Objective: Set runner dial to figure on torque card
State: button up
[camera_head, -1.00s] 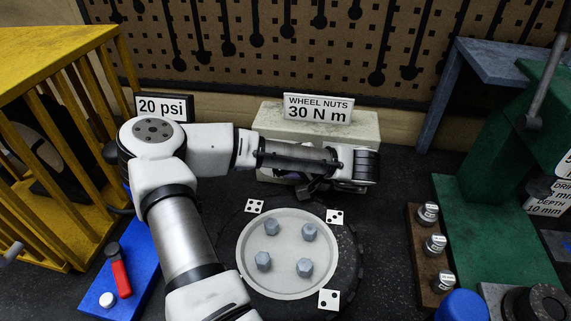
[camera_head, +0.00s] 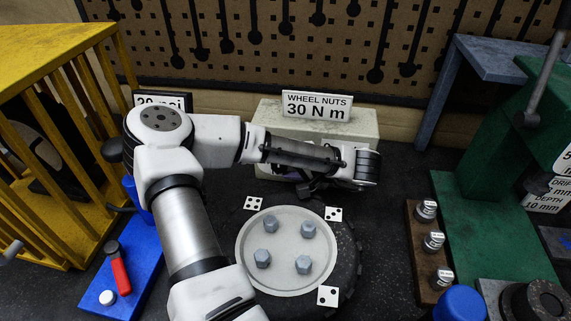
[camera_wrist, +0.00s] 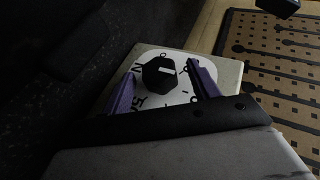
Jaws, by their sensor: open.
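The torque card (camera_head: 316,106) reads "WHEEL NUTS 30 N m" and stands on the cream runner box (camera_head: 357,126) behind the wheel. The runner dial (camera_wrist: 158,74) is a black knob with a white pointer mark, on a white scale plate (camera_wrist: 149,98) in the wrist view. Part of the lettering shows, but the pointer's figure is not readable. My gripper (camera_wrist: 161,69) is open, with one purple finger on each side of the knob. Whether the fingers touch it I cannot tell. In the head view my arm hides the dial.
A wheel (camera_head: 288,273) with several nuts lies in front of the box. A "20 psi" card (camera_head: 160,100) is partly behind my arm. A yellow cage (camera_head: 50,60) stands left, with a blue base (camera_head: 135,280) beside it. Green machinery (camera_head: 500,225) stands right.

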jog(key=shift+d, duration=0.1)
jog(key=b+v, duration=0.3)
jog(key=v, duration=1)
jog(key=shift+s+d+r, duration=0.2)
jog(key=shift+s, duration=0.05)
